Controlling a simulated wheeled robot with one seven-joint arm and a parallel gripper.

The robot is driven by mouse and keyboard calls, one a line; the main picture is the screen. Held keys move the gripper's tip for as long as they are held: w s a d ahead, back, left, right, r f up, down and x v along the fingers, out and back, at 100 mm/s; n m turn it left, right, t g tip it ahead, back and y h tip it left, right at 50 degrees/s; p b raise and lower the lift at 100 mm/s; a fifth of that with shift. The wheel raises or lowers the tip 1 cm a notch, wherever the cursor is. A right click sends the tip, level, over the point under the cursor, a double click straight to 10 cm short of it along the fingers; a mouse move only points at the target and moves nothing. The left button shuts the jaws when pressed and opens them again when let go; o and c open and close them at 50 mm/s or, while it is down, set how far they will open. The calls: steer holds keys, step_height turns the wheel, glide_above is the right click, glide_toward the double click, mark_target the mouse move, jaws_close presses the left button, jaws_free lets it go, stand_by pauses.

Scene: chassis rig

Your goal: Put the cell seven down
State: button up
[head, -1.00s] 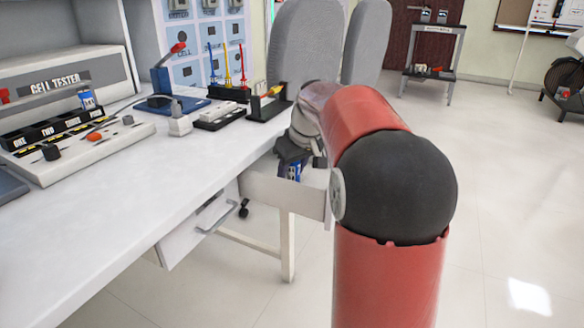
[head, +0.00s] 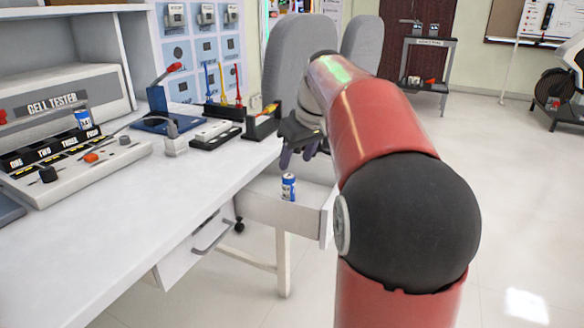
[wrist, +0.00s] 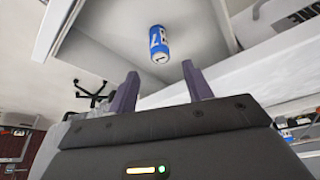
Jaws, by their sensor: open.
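Cell seven, a blue and white can-shaped cell marked 7 (wrist: 159,43), stands upright on a white surface with raised edges, which looks like an open drawer or tray (wrist: 95,50). In the head view the cell (head: 288,187) is beyond the desk's right edge, near a pale panel (head: 275,212). My gripper (head: 303,150) is above the cell and apart from it. In the wrist view its two purple fingers (wrist: 160,90) are spread and empty, with the cell beyond their tips.
The cell tester (head: 65,145) stands on the desk at left, with another blue and white cell (head: 83,118) on it. Holders and tools (head: 225,115) line the desk's back. Grey chairs (head: 303,65) stand behind. The front desk top (head: 120,235) is clear.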

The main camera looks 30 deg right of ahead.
steer(key=s+a+f+m, duration=0.1)
steer(key=s+a+f, duration=0.1)
steer(key=s+a, duration=0.85)
steer(key=s+a+f, duration=0.2)
steer(key=s+f, duration=0.3)
steer(key=s, duration=0.2)
steer(key=s+a+f+m+t, duration=0.1)
steer(key=s+a+f, duration=0.1)
steer(key=s+f, duration=0.3)
steer(key=shift+s+a+f+h, duration=0.2)
steer(key=shift+s+a+h, duration=0.2)
steer(key=shift+s, duration=0.65)
step_height(320, 180, up, 3)
steer(key=p, duration=0.3)
